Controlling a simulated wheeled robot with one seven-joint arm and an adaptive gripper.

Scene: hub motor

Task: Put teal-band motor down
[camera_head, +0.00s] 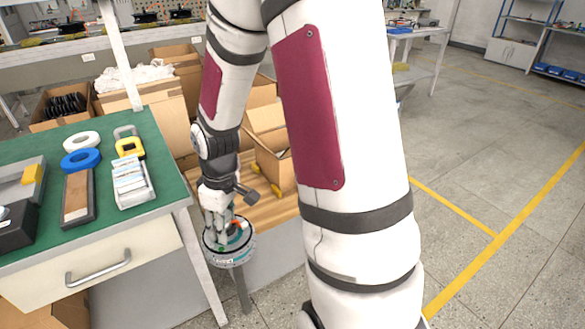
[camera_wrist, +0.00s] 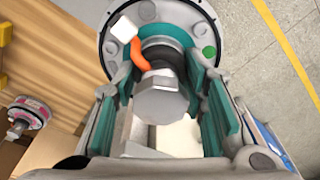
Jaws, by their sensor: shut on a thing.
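The teal-band motor (camera_head: 229,254) is a round grey hub with a teal band, held below my gripper (camera_head: 222,218) in the head view. In the wrist view the motor (camera_wrist: 202,18) shows its grey face with bolts, a central shaft, an orange cable, a white connector and a green dot. My gripper (camera_wrist: 165,95) is shut on the shaft side of it, with teal-padded fingers on both sides. The motor hangs at the front edge of a wooden surface (camera_head: 270,212); whether it touches anything is hidden.
A pink-band motor (camera_wrist: 30,112) lies to the left in the wrist view, near cardboard. An open cardboard box (camera_head: 272,150) stands on the wooden surface. A green-topped bench (camera_head: 110,215) with tools is on the left. Open floor (camera_head: 490,190) lies to the right.

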